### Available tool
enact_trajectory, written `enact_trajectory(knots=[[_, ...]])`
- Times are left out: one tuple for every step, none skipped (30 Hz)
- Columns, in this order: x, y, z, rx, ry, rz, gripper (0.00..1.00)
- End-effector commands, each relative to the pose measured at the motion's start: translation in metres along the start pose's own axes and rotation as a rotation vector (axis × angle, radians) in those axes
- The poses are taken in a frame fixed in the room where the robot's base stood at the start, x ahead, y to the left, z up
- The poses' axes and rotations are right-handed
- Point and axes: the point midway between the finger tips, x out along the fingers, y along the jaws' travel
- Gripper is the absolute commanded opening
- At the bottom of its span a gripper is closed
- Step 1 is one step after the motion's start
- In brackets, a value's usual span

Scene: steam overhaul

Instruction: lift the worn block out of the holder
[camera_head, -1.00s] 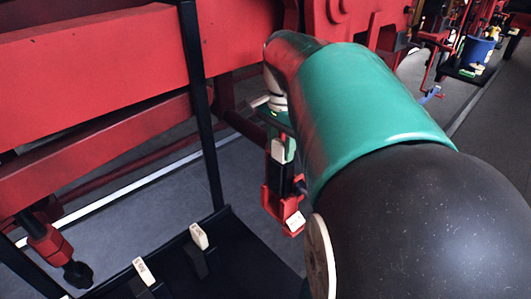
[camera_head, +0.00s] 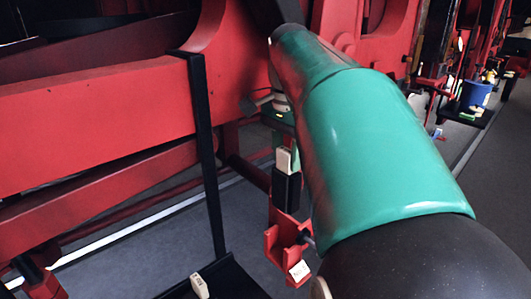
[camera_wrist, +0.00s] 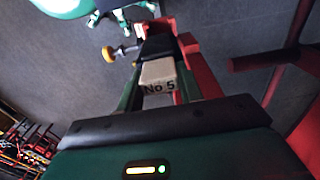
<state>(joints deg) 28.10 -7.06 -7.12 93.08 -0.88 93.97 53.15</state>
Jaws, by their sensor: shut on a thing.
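The worn block (camera_head: 287,188) is black with a cream top piece. My gripper (camera_head: 284,152) is shut on the cream top, and the block hangs below it, roughly upright. The holder also shows beside and behind the block in the wrist view (camera_wrist: 193,68). I cannot tell whether the block's lower end fully clears the holder.
A black post (camera_head: 207,150) rises left of the holder from a black tray (camera_head: 238,281), where a cream-topped block (camera_head: 200,286) stands. Large red beams (camera_head: 95,130) run behind. A yellow knob (camera_wrist: 108,53) is by the holder. A blue bucket (camera_head: 475,94) stands far right.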

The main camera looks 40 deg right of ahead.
Motion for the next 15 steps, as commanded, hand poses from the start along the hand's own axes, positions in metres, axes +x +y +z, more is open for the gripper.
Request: enact_trajectory(knots=[[-0.001, 0.0, 0.0, 0.0, 0.001, -0.001, 0.0], [-0.001, 0.0, 0.0, 0.0, 0.001, -0.001, 0.0], [-0.003, 0.001, 0.0, 0.0, 0.001, -0.002, 0.0], [-0.004, 0.001, 0.0, 0.0, 0.001, -0.002, 0.0], [-0.006, 0.002, 0.0, 0.0, 0.002, -0.002, 0.0], [-0.008, 0.003, 0.0, 0.0, 0.002, -0.003, 0.0], [-0.011, 0.003, 0.0, 0.001, 0.003, -0.004, 0.0], [-0.012, 0.004, 0.0, 0.001, 0.002, -0.003, 0.0], [-0.015, 0.005, 0.0, 0.001, 0.002, -0.002, 0.0], [-0.017, 0.006, 0.0, 0.001, 0.002, -0.002, 0.0], [-0.019, 0.007, 0.0, 0.001, 0.002, -0.003, 0.0], [-0.022, 0.008, 0.0, 0.001, 0.002, -0.003, 0.0], [-0.024, 0.009, 0.0, 0.001, 0.003, -0.003, 0.0], [-0.025, 0.01, 0.0, 0.001, 0.002, -0.003, 0.0], [-0.028, 0.011, 0.0, 0.001, 0.002, -0.002, 0.0]])
